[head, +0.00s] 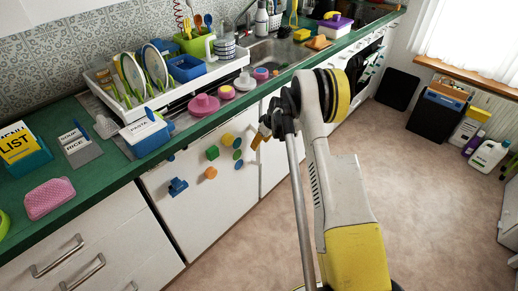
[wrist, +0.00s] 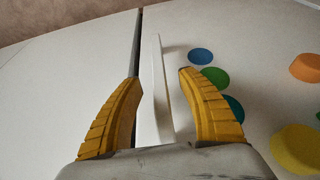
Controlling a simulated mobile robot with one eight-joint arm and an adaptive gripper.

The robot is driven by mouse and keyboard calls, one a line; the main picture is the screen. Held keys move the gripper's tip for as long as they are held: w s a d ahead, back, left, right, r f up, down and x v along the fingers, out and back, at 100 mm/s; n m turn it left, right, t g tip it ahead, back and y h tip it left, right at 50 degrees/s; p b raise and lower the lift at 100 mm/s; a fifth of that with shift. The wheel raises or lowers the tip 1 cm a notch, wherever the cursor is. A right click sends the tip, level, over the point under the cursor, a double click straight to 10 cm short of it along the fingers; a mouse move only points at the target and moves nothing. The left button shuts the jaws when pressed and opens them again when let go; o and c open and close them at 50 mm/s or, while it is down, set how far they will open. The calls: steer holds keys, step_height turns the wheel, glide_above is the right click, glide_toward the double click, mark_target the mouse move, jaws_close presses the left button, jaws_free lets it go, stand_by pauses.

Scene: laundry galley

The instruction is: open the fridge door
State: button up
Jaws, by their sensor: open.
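The fridge door (head: 225,202) is a white panel under the green counter, dotted with colourful magnets. It looks shut, in line with its neighbours. In the wrist view the door (wrist: 245,60) fills the right side, beside a dark seam. A slim white upright handle (wrist: 158,110) stands out from it near that seam. My gripper (wrist: 160,80) is open, with one yellow finger on each side of the handle. Gaps show between the handle and both fingers. In the head view my gripper (head: 259,137) is at the door's right edge, partly hidden by my arm; the handle cannot be made out there.
The green counter (head: 110,188) runs above the door, with a dish rack (head: 165,95) and pink dishes near its edge. White drawers (head: 90,250) flank the door on the left.

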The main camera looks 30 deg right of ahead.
steer(key=shift+x, duration=1)
jaws_close()
steer(key=shift+s, duration=0.15)
